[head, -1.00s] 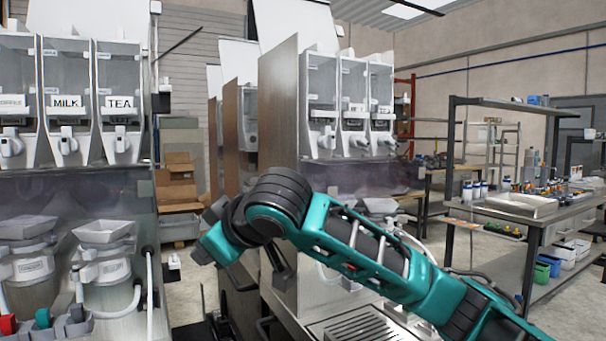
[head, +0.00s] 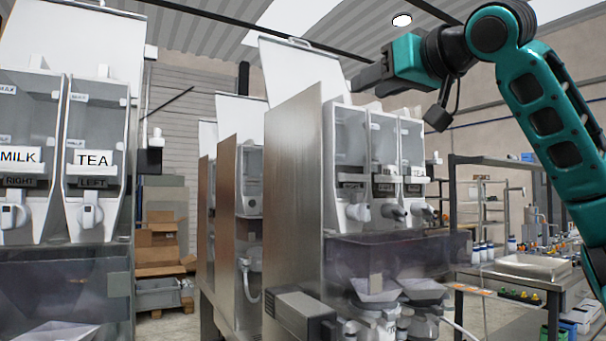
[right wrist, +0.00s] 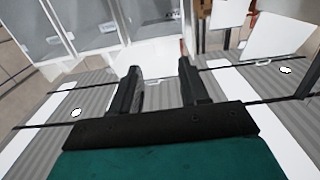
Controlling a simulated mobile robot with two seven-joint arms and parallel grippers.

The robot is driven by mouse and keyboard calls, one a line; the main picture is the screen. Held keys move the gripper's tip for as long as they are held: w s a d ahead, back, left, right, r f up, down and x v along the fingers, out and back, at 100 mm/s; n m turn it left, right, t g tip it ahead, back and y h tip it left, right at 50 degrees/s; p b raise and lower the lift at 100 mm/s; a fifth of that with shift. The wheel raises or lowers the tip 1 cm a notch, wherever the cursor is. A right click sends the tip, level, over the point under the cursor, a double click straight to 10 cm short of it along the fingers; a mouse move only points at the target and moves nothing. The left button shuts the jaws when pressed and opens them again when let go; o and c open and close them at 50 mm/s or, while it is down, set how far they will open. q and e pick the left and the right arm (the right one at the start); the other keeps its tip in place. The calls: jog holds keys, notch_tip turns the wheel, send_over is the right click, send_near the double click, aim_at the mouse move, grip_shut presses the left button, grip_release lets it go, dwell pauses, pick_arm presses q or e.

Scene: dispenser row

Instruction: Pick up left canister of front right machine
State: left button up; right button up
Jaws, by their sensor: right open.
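The front right machine (head: 290,205) stands in the middle of the head view, its steel side towards me. Its left canister (head: 348,150) is clear-walled with a white frame and spout, in a row with two others. My right gripper (head: 370,79) is raised beside the machine's top, above the canister row, and looks empty. The right wrist view shows its two dark fingers (right wrist: 159,72) spread apart with nothing between them. Tilted canister fronts (right wrist: 90,25) show beyond them; I cannot tell which is which. My left gripper is not in view.
Another machine (head: 65,265) with MILK and TEA canisters stands close at the left. White funnels (head: 375,290) sit below the spouts. A raised white lid (head: 303,72) tops the front right machine. Cartons (head: 160,250) and a workbench (head: 520,280) stand behind.

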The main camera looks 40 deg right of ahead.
aim_at(347, 95)
jog(key=shift+w+d+r+p, duration=0.1)
jog(key=shift+w+d+p, duration=0.15)
jog(key=shift+w, duration=1.05)
jog(key=shift+w+d+r+p, duration=0.1)
jog(key=shift+w+p, duration=0.3)
jog(key=shift+w, duration=0.95)
jog(key=shift+w+d+r+p, duration=0.1)
jog(key=shift+w+d+p, duration=0.15)
jog(key=shift+w, duration=1.05)
jog(key=w, duration=0.2)
jog(key=w+p, duration=0.1)
jog(key=w, duration=0.1)
jog(key=shift+d+f, duration=0.1)
jog(key=shift+f, duration=0.2)
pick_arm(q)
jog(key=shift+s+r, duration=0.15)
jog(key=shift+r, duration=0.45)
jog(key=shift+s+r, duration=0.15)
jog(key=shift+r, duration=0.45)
pick_arm(e)
grip_shut()
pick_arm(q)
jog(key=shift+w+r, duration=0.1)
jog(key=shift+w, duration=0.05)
